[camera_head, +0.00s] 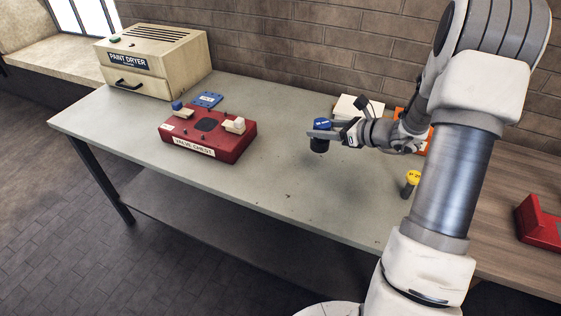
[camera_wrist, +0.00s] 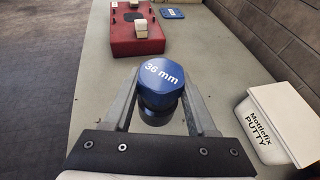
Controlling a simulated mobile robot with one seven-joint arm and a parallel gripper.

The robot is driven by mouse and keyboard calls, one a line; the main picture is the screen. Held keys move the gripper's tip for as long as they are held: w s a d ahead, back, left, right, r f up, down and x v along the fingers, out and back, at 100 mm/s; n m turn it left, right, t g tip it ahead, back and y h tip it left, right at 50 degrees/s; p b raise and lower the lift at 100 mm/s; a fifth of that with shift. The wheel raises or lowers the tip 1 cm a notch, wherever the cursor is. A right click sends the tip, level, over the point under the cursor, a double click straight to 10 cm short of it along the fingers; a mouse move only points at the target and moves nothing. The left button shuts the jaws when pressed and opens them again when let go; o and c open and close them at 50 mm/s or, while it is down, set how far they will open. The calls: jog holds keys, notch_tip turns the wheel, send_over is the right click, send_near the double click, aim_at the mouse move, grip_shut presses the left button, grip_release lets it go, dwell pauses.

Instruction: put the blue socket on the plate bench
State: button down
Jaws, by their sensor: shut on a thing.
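The blue socket (camera_wrist: 160,77) has a hexagonal blue top marked "36 mm" and a dark lower body. It is held between the two fingers of my gripper (camera_wrist: 158,108) in the wrist view. In the head view the socket (camera_head: 320,136) stands upright in my gripper (camera_head: 327,137), over the grey bench (camera_head: 270,184). A dark patch on the bench top below it looks like its shadow, so it seems to be off the surface. I cannot tell for sure which surface is the plate bench.
A red valve chest (camera_head: 208,135) with small blocks and a blue plate (camera_head: 207,100) lie left of the socket. A cream paint dryer (camera_head: 152,62) stands at the far left. A yellow-topped socket (camera_head: 411,183) and a putty box (camera_wrist: 275,122) are nearby. The bench's front middle is clear.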

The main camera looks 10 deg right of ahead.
jog(key=shift+s+a+f+b, duration=0.4)
jog(key=shift+s+a+f, duration=0.05)
jog(key=shift+a+f, duration=1.35)
jog(key=shift+s+a+f+b, duration=0.4)
jog(key=shift+a+f+b, duration=0.05)
jog(key=shift+a+f, duration=1.25)
jog(key=shift+s+a+f+b, duration=0.4)
jog(key=shift+s+a+f, duration=0.05)
jog(key=shift+a+f, duration=1.35)
jog(key=shift+f, duration=0.1)
jog(key=shift+c, duration=1)
grip_release()
